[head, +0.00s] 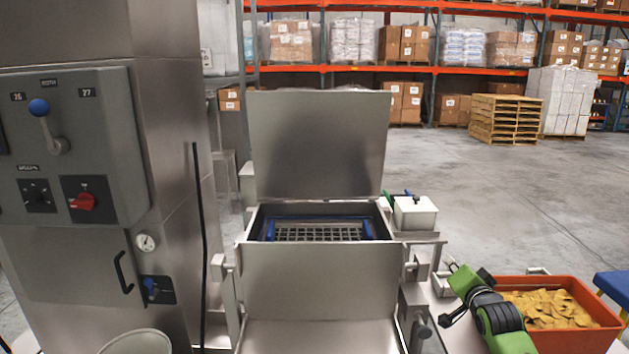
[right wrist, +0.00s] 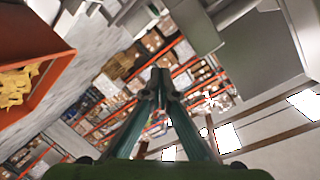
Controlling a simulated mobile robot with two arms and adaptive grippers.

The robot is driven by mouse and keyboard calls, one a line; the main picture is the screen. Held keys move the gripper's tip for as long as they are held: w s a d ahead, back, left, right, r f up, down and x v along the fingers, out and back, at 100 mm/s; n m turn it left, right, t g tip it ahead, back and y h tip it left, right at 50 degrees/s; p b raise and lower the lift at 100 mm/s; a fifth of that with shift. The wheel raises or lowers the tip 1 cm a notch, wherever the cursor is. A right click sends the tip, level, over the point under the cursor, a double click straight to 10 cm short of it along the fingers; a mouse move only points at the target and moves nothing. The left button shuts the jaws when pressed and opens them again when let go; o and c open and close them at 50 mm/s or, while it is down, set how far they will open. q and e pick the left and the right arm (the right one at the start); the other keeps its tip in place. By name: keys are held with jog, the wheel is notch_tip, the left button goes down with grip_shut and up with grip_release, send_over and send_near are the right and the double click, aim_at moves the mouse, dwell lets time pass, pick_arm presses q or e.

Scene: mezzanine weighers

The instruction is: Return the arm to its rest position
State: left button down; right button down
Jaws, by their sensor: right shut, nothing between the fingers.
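My right arm, green and black, comes in at the lower right of the head view. Its gripper (head: 453,267) is raised beside the orange tray, pointing away from me. In the right wrist view the two fingers of the gripper (right wrist: 160,78) meet at their dark tips, shut with nothing between them. Shelving and ceiling lights show beyond the tips. My left gripper is in neither view.
A steel machine with an open lid (head: 318,140) and a blue-handled basket (head: 320,232) stands in the middle. The orange tray (head: 580,340) of yellow chips is close to my right arm. A control cabinet (head: 75,150) stands left. Open floor (head: 480,190) lies behind.

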notch_tip(320, 180, up, 8)
jog(key=n+t, duration=0.3)
jog(key=n, duration=1)
jog(key=s+a+f+g, duration=0.1)
jog(key=s+f+g, duration=0.15)
jog(key=f, duration=1.05)
jog(key=s+a+f+g, duration=0.1)
jog(key=s+f+g, duration=0.15)
jog(key=f, duration=1.05)
jog(key=s+a+f+m+g, duration=0.1)
jog(key=s+a+f+g, duration=0.1)
jog(key=s+f, duration=0.9)
jog(key=s+a+f+g, duration=0.15)
jog(key=s+f, duration=0.55)
jog(key=f, duration=0.8)
jog(key=s+a+f+g+y+b, duration=0.1)
jog(key=s+a+f+g, duration=0.1)
jog(key=s+f, duration=0.7)
jog(key=s+a+f+g, duration=0.1)
jog(key=s+f+g, duration=0.35)
jog(key=s, duration=0.75)
jog(key=s+a+f+g, duration=0.1)
jog(key=s+f, duration=0.3)
jog(key=s, duration=0.9)
jog(key=s+a+f+g, duration=0.1)
jog(key=s+a+f, duration=0.2)
jog(key=s, duration=1)
jog(key=shift+s+f+g+b, duration=0.3)
jog(key=shift+s+f+g, duration=0.1)
jog(key=shift+f, duration=0.3)
